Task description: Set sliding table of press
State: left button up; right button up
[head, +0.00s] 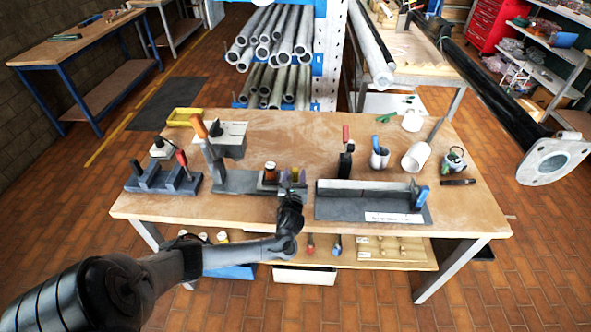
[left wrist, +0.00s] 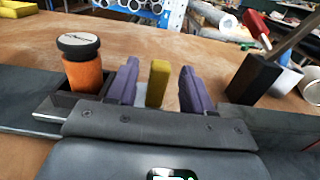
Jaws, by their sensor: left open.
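The press (head: 231,140) stands on the left half of the workbench, with a grey base, an upright column and an orange lever. Its low sliding table (left wrist: 49,111) is dark with a bright metal edge and carries an orange jar with a black lid (left wrist: 82,62). The jar also shows in the head view (head: 270,171). My left gripper (left wrist: 158,86) is open at the right end of the press. A yellow upright tab (left wrist: 158,80) stands between its purple fingers with a visible gap on each side. The tab's foot is hidden by the gripper body. My right gripper is out of view.
A dark fixture tray (head: 345,206) lies just right of my left gripper. A black holder with a red-handled tool (head: 346,160), a blue-handled cup (head: 379,157) and a white mug (head: 416,156) stand behind it. A yellow tray (head: 184,117) is at the back left.

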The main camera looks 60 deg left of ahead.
aim_at(296, 168)
pick_arm(q)
jog(key=shift+b+x, duration=0.5)
jog(key=shift+x, duration=1.85)
grip_shut()
